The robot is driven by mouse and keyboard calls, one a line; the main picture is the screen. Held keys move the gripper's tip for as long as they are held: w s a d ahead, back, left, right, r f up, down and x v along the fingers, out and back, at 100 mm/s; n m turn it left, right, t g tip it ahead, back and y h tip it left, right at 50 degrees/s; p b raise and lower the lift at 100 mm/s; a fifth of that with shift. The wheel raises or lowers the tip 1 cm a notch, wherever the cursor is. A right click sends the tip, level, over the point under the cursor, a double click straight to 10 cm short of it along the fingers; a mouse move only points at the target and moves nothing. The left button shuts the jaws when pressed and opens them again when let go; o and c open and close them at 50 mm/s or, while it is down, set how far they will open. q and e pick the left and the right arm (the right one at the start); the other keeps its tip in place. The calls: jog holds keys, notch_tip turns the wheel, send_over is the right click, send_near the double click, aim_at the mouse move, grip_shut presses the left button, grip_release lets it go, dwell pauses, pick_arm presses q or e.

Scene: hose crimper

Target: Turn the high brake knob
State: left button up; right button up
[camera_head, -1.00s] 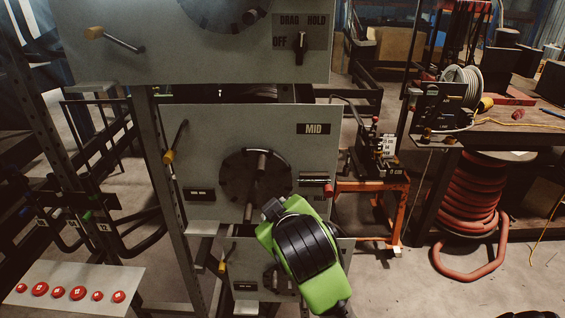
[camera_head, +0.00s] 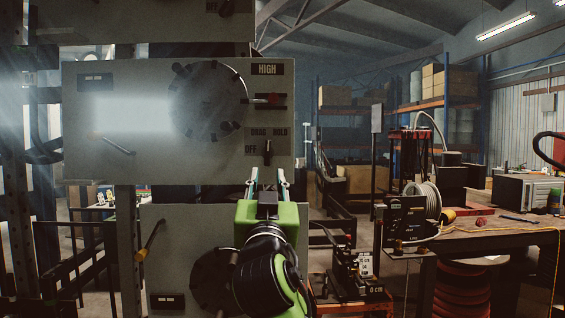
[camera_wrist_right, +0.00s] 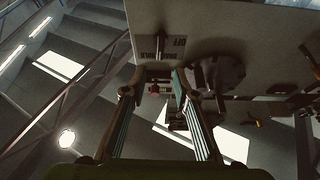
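The high brake knob (camera_head: 267,150) is a small dark knob on the grey HIGH panel (camera_head: 130,160), below the words DRAG and HOLD and right of OFF. It points roughly upright. My right gripper (camera_head: 267,182) is just below it, fingers pointing up, spread apart with nothing between them. My left gripper is not in view.
A large dark disc (camera_head: 207,100) and a red-ended lever (camera_head: 270,100) sit above the knob. A yellow-ended handle (camera_head: 112,143) sticks out lower left. The lower panel (camera_head: 185,222) is partly hidden by my right arm. A workbench (camera_head: 490,238) stands right.

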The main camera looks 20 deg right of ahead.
aim_at(268, 152)
jog(key=p+x, duration=0.4)
jog(key=x, duration=0.7)
jog(key=shift+w+d, duration=0.1)
jog(key=shift+w, duration=0.05)
jog(key=shift+p+x, duration=0.35)
jog(key=shift+x, duration=0.55)
jog(key=shift+f, duration=0.1)
